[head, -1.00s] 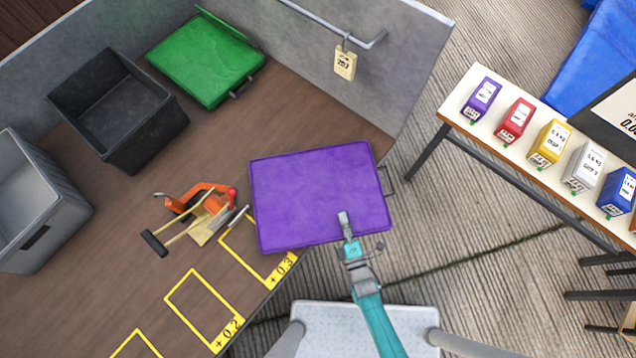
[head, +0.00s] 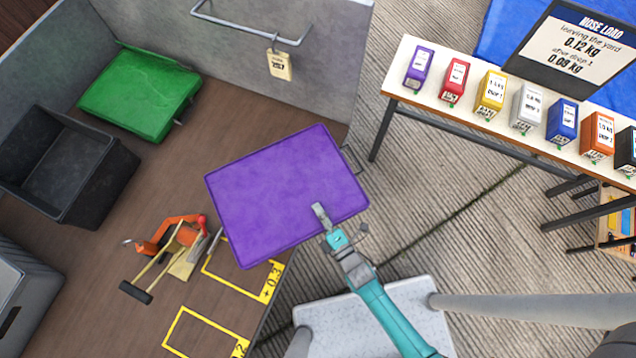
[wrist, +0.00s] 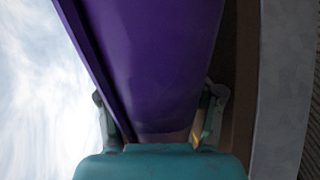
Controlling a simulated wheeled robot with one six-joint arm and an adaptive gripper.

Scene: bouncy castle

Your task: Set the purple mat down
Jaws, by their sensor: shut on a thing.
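The purple mat (head: 275,190) is a flat rectangular pad with a dark handle on its right side. My gripper (head: 320,212) is shut on its near edge and holds it over the front edge of the brown deck (head: 150,215). In the wrist view the mat (wrist: 155,60) fills the middle, with a finger of my gripper (wrist: 158,120) on each side of it. The mat hides part of the deck and of a yellow outline beneath it. I cannot tell its exact height above the deck.
A green mat (head: 139,92) lies at the back of the deck by the grey wall. A black bin (head: 100,190), a grey bin (head: 35,310) and an orange tool with wooden handles (head: 165,235) stand left. Yellow outlines (head: 207,310) mark the front. A table (head: 400,85) with coloured boxes stands right.

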